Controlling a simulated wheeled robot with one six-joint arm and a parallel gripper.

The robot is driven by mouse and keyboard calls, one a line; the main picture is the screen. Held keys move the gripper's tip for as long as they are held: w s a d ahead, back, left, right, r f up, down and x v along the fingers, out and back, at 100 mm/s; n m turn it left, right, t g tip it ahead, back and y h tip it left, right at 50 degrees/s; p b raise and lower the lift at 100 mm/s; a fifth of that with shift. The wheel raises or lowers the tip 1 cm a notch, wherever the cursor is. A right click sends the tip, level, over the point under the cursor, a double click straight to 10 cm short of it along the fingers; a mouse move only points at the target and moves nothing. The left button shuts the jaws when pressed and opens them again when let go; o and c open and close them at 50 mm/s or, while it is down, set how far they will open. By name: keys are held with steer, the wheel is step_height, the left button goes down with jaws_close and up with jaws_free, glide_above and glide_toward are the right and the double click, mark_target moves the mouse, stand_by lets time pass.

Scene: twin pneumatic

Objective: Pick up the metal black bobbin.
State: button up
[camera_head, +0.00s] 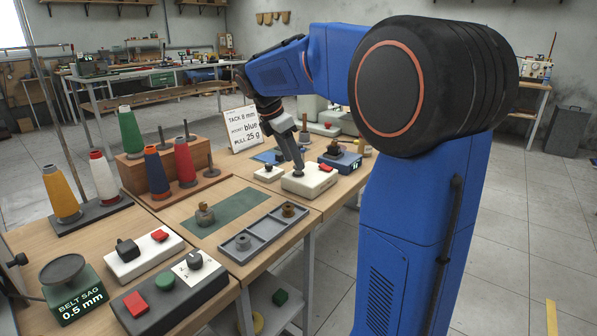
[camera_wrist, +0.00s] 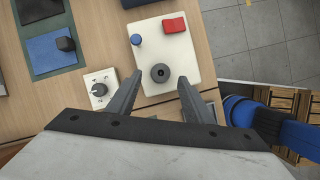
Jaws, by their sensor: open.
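A round black bobbin-like piece with a hole in its middle (camera_wrist: 160,73) stands on a white box (camera_wrist: 150,95) in the wrist view. My gripper (camera_wrist: 160,79) is open above the box, with one finger on each side of the piece in the picture. The gap in height and any contact cannot be told.
The white box also carries a red switch (camera_wrist: 174,25) and a blue button (camera_wrist: 136,40). A small dial box (camera_wrist: 101,88) stands to its left. A grey tray (camera_head: 262,225) with bobbins, a green mat (camera_head: 236,203) and cones of thread (camera_head: 131,132) occupy the bench's nearer part.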

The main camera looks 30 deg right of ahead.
steer(key=shift+x, duration=1.5)
steer(key=shift+r, duration=0.1)
steer(key=c, duration=1.1)
steer(key=shift+r, duration=0.1)
